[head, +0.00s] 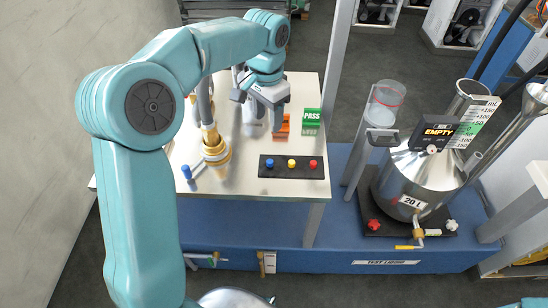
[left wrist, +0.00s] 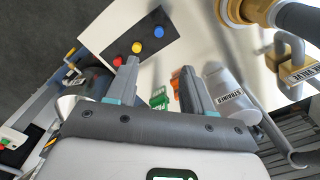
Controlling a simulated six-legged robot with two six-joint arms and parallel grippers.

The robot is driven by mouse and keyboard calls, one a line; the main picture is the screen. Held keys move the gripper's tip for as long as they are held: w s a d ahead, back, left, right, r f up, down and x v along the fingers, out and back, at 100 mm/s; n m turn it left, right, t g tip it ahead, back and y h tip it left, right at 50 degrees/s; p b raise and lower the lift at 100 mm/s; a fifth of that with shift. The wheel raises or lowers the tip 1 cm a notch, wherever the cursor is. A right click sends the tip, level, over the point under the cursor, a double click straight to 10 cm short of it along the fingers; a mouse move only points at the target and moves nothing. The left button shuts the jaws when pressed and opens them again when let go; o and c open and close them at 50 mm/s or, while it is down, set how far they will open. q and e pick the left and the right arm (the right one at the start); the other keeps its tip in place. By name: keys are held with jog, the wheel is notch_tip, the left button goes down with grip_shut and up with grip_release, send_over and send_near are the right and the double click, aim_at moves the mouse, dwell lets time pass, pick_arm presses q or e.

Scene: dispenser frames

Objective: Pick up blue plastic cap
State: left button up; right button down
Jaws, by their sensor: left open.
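The blue plastic cap (head: 270,163) sits on a black strip (head: 290,174) at the front of the white table, left of a yellow cap (head: 291,163) and a red cap (head: 313,163). In the left wrist view the blue cap (left wrist: 158,31) is at the top centre, beyond the fingertips. My left gripper (head: 262,112) is above the table behind the strip, pointing down. Its two fingers (left wrist: 157,66) are apart with no object held between them. It does not touch the cap. My right gripper is out of view.
A green PASS block (head: 312,117) and an orange block (head: 282,130) stand behind the strip. A brass-and-grey pipe fitting (head: 215,150) rises left of it. A steel 20 L vessel (head: 415,185) stands right of the table.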

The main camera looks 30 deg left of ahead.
pick_arm(q)
send_over(270, 161)
notch_tip(270, 161, down, 7)
jog(key=f, duration=0.3)
jog(key=shift+s+a+f, duration=0.15)
jog(key=shift+s+a, duration=0.05)
jog(key=shift+s, duration=0.15)
jog(key=shift+w+f, duration=0.15)
jog(key=shift+f, duration=0.2)
jog(key=f, duration=0.3)
jog(key=f+p, duration=0.1)
jog(key=shift+d+f, duration=0.2)
jog(key=shift+d, duration=0.05)
jog(key=shift+w+a+f, duration=0.1)
jog(key=shift+w+f, duration=0.1)
jog(key=shift+f, duration=0.3)
jog(key=shift+s+r, duration=0.1)
jog(key=shift+s, duration=0.05)
jog(key=c, duration=0.7)
grip_shut()
